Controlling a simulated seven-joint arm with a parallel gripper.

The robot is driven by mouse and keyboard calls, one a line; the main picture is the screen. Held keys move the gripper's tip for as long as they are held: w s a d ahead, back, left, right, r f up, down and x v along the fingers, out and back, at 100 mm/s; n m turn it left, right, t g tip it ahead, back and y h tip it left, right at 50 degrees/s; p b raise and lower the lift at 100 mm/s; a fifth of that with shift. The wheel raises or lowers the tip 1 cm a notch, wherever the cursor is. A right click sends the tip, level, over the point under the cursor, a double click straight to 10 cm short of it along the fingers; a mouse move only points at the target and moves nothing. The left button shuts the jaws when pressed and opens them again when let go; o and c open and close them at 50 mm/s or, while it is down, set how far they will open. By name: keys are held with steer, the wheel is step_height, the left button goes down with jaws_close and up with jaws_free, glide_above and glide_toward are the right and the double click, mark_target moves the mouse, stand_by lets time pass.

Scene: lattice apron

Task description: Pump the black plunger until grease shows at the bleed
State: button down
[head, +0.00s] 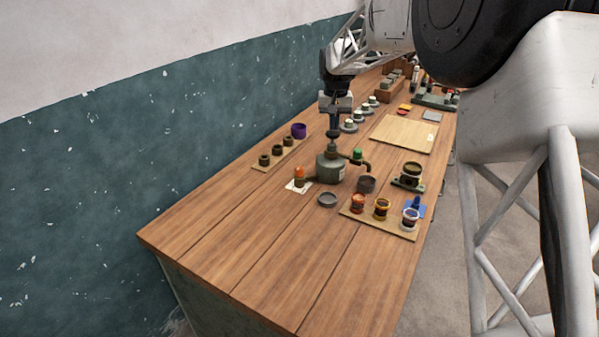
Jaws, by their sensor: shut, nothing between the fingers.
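An olive-green pump body (328,167) stands upright on the wooden bench, with a pale label on its front. Its black plunger knob (333,134) shows at the top. My gripper (334,124) is shut and empty, pointing down directly above the plunger; I cannot tell whether it touches it. A curved spout (362,162) reaches out to the right, with a green piece (357,153) near it. A small fitting with an orange top (299,173) is at the pump's left, over a white card. I cannot make out grease at a bleed.
A dark cup (366,184) and a grey dish (327,199) are near the pump. The bench's near left is clear.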

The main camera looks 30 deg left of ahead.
steer(key=shift+f, duration=1.55)
steer(key=shift+r, duration=2.3)
steer(key=shift+f, duration=2.3)
steer(key=shift+r, duration=2.25)
steer(key=shift+f, duration=0.55)
